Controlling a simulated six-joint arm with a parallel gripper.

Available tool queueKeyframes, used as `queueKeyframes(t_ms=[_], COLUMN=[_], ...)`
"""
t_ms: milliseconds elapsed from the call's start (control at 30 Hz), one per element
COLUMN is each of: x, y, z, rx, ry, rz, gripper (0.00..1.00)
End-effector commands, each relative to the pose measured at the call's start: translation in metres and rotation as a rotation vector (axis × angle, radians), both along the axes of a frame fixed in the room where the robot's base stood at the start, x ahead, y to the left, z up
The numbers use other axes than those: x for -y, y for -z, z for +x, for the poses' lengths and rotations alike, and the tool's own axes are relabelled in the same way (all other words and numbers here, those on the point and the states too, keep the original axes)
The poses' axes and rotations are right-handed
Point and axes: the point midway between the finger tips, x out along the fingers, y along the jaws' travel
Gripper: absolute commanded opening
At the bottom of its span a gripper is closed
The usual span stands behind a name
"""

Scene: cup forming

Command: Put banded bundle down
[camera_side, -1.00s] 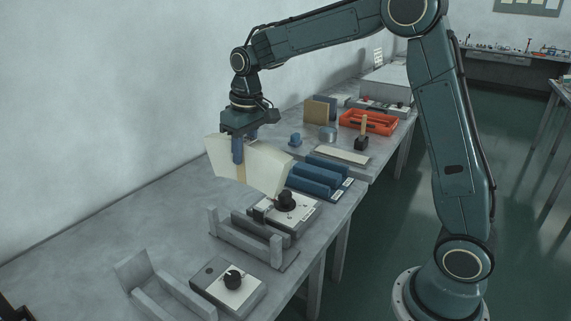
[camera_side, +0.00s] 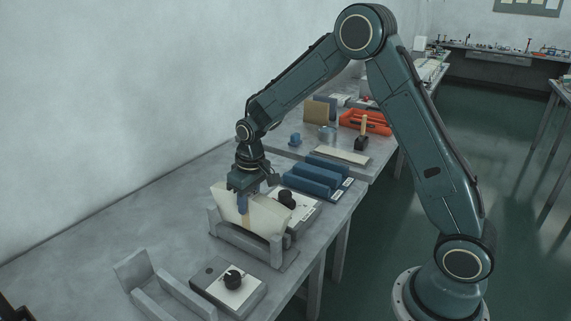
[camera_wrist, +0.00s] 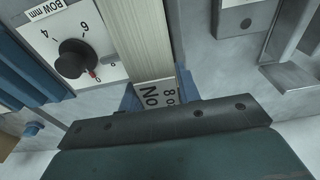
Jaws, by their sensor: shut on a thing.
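The banded bundle is a stack of cream sheets (camera_side: 268,217) with a tan band around its middle. My gripper (camera_side: 243,203) is shut on it from above, with its blue fingers at the band. In the wrist view the bundle's cream top edge (camera_wrist: 147,40) runs between my fingers (camera_wrist: 157,95), with a printed label on the band.
A dial box marked "BOW mm" (camera_wrist: 88,45) stands close behind the cradle. An empty grey cradle (camera_side: 140,272) and another dial box (camera_side: 222,292) are nearer the camera. Blue holders (camera_side: 315,180) and an orange tray (camera_side: 368,124) are farther back.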

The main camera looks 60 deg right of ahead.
Motion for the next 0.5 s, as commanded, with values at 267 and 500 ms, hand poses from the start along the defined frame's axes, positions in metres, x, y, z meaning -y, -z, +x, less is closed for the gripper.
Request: queueKeyframes(t_ms=[267,500], x=[0.0,0.0], y=[0.004,0.03], z=[0.0,0.0], rx=[0.001,-0.002], ry=[0.0,0.0], rz=[0.0,0.0], gripper=[0.0,0.0])
